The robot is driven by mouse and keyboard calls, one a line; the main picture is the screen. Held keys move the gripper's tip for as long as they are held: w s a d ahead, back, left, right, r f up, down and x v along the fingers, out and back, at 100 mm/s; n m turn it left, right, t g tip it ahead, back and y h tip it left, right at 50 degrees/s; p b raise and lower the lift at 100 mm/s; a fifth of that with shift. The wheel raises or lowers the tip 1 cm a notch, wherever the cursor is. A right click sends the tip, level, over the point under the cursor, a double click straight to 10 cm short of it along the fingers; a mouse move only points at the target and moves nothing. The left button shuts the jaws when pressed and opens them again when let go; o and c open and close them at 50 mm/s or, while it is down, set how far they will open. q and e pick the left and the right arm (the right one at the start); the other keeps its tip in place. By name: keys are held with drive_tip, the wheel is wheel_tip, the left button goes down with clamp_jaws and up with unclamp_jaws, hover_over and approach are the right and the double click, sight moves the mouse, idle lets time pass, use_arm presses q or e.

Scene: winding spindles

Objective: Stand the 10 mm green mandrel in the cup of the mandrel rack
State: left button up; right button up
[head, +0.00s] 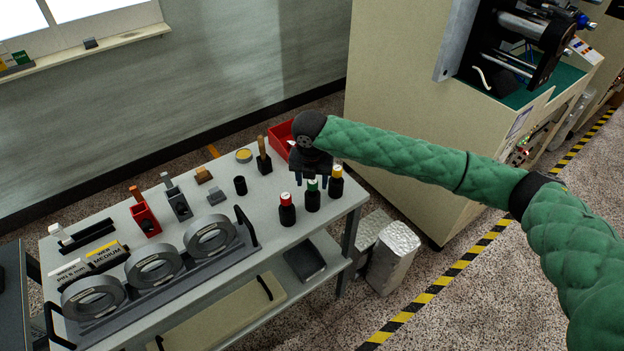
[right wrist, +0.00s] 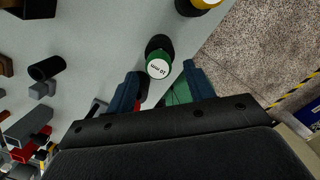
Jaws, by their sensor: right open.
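The green mandrel (head: 312,199), a dark cylinder with a green top, stands upright on the table near its right end. In the right wrist view its top (right wrist: 159,67) reads 10 mm. My right gripper (head: 311,181) points down just above it, open and empty. In the wrist view the green top lies about between the fingertips (right wrist: 161,72); I cannot tell whether they touch it. A small black open cup (head: 240,186) stands to the left on the table, also in the wrist view (right wrist: 48,68); I cannot tell whether it belongs to the mandrel rack. My left gripper is not in view.
A red-topped mandrel (head: 287,211) and a yellow-topped one (head: 336,182) stand close on either side. A red bin (head: 279,139) is behind. Several grey rings (head: 152,269) sit in a holder at the front left. Bare tabletop lies between cup and mandrels.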

drive_tip(key=shift+r+b, duration=0.3)
drive_tip(key=shift+r, duration=0.15)
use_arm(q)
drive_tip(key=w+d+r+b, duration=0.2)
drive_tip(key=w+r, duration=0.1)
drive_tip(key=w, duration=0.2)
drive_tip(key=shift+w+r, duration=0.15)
use_arm(e)
wheel_tip(320, 180, up, 7)
drive_tip(key=shift+s, duration=0.4)
drive_tip(key=shift+a+f, duration=0.1)
drive_tip(key=shift+f, duration=0.05)
